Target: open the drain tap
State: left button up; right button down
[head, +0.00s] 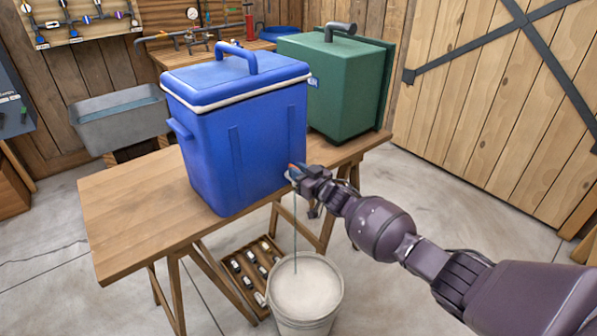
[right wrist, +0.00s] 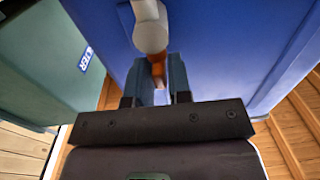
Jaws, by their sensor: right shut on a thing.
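The blue cooler (head: 215,150), lid shut, stands on a wooden table. Its drain tap (right wrist: 150,35) is a pale grey body in the right wrist view, with an orange-brown lever (right wrist: 158,74) below it. My right gripper (head: 297,171) is at the cooler's lower right side. In the right wrist view its fingers (right wrist: 159,80) are shut on the tap's lever, one on each side. A thin pale stream (head: 295,225) runs from the tap down into a bucket (head: 306,324) on the floor. The tap is mostly hidden by the gripper in the head view. My left gripper is out of view.
A green box (head: 335,90) with a dark handle stands behind the cooler on the table (head: 125,215). A wooden crate (head: 240,285) of small parts sits low beside the bucket. A grey trough (head: 120,120) stands at the left. The floor at the right is clear.

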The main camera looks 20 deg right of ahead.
dwell(0.4)
jog(key=c, duration=1.2)
grip_release()
jog(key=p+v, duration=0.2)
jog(key=v, duration=0.8)
jog(key=shift+s+d+p, duration=0.25)
jog(key=shift+s+p, duration=0.05)
